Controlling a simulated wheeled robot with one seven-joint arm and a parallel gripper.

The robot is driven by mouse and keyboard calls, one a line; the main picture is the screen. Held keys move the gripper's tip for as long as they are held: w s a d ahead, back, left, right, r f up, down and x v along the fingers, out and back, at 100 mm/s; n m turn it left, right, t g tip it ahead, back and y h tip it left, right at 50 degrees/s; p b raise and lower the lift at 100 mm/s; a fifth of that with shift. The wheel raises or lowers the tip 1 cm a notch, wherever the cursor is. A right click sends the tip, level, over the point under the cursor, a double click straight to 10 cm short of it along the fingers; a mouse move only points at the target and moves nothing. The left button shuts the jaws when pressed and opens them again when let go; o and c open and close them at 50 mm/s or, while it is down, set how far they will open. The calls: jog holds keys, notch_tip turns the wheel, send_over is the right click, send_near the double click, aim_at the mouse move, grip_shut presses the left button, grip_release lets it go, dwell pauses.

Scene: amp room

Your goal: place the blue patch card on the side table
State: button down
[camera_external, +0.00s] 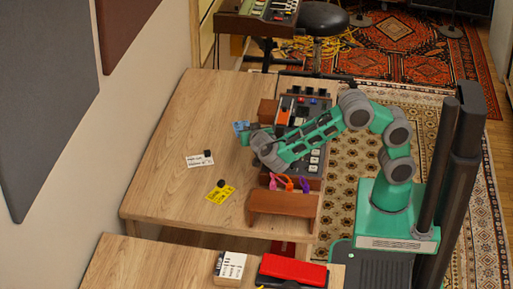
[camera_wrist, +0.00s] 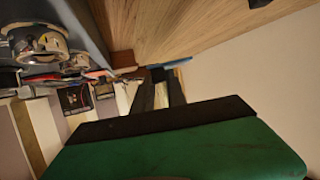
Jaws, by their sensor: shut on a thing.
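The blue patch card (camera_external: 241,127) is held at the tips of my gripper (camera_external: 249,134), over the larger wooden table (camera_external: 180,110). My gripper is shut on it. In the wrist view my dark fingers (camera_wrist: 164,76) reach forward, and a thin blue edge of the card (camera_wrist: 180,62) shows at their tips. Most of the card is hidden there. A second, lower wooden table (camera_external: 150,268) stands at the bottom of the external view. I cannot tell for certain which table is the side table.
A white card (camera_external: 199,161) and a yellow card (camera_external: 219,194), each with a small dark piece, lie on the larger table. A red case (camera_external: 292,270) and white box (camera_external: 232,265) occupy the lower table's right.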

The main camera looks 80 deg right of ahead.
aim_at(245, 151)
jog(key=w+f, duration=0.1)
jog(key=f, duration=0.3)
jog(key=w+f, duration=0.1)
jog(key=f, duration=0.1)
jog(key=shift+w+d, duration=0.35)
jog(key=shift+f+b, duration=0.55)
jog(key=shift+b, duration=0.1)
jog(key=shift+f, duration=0.25)
jog(key=c, duration=1.3)
grip_release()
jog(key=shift+s+f, duration=0.1)
jog(key=shift+f, duration=0.1)
jog(key=shift+c, duration=0.2)
jog(key=shift+r, duration=0.15)
jog(key=v, duration=0.4)
jog(key=p+v, duration=0.1)
jog(key=v, duration=0.3)
jog(key=r+v, duration=0.1)
jog(key=v, duration=0.3)
jog(key=shift+a+r, duration=0.1)
jog(key=shift+r, duration=0.1)
